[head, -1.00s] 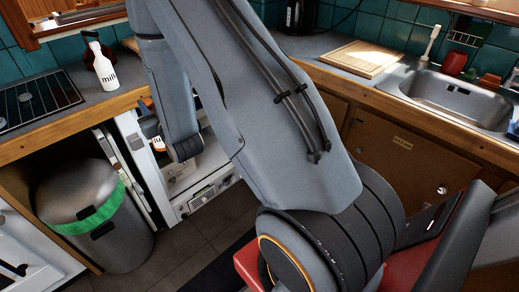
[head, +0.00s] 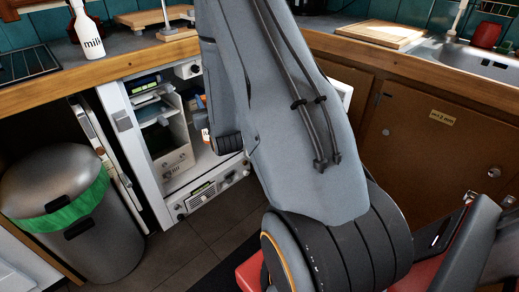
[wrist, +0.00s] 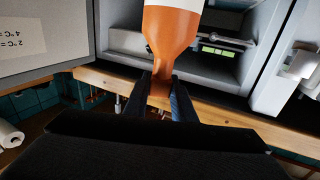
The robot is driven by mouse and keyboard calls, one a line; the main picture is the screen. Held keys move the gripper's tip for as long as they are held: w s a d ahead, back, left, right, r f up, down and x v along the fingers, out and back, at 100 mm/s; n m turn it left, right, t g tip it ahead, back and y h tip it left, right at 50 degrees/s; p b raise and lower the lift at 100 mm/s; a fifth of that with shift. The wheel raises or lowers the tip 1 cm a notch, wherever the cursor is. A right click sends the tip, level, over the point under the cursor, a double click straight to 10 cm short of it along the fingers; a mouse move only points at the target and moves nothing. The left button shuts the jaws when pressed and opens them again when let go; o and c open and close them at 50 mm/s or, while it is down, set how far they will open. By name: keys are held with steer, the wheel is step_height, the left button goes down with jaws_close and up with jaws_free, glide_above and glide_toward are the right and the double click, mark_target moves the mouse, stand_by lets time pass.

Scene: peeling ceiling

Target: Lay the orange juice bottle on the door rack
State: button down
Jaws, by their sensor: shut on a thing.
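The orange juice bottle (wrist: 172,40), orange with a white band, is held by its neck in the wrist view. My gripper (wrist: 162,92) is shut on that neck, and the bottle's body extends out of the top of the picture. In the head view only a small white bit of the bottle (head: 205,134) shows beside my arm; the arm hides my gripper. The white fridge (head: 190,205) stands open under the counter, with shelves inside. A white part at the fridge's right (head: 346,94) is mostly hidden by my arm. I cannot clearly make out the door rack.
A wooden-edged counter (head: 95,80) runs above the fridge. A milk bottle (head: 88,38) stands on it. A grey bin with a green liner (head: 75,215) stands left of the fridge. A wooden board (head: 382,33) lies near the sink. Tiled floor in front is clear.

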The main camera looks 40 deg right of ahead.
steer(key=d+f+m+h+b, duration=0.1)
steer(key=d+f+h+b, duration=0.1)
steer(key=d+f+b, duration=0.75)
steer(key=d+f, duration=0.3)
steer(key=d, duration=1.4)
steer(key=shift+f+g, duration=0.15)
steer(key=shift+g, duration=0.25)
steer(key=shift+a, duration=0.1)
steer(key=shift+f, duration=0.15)
steer(key=c, duration=1.8)
jaws_free()
steer(key=shift+o, duration=0.2)
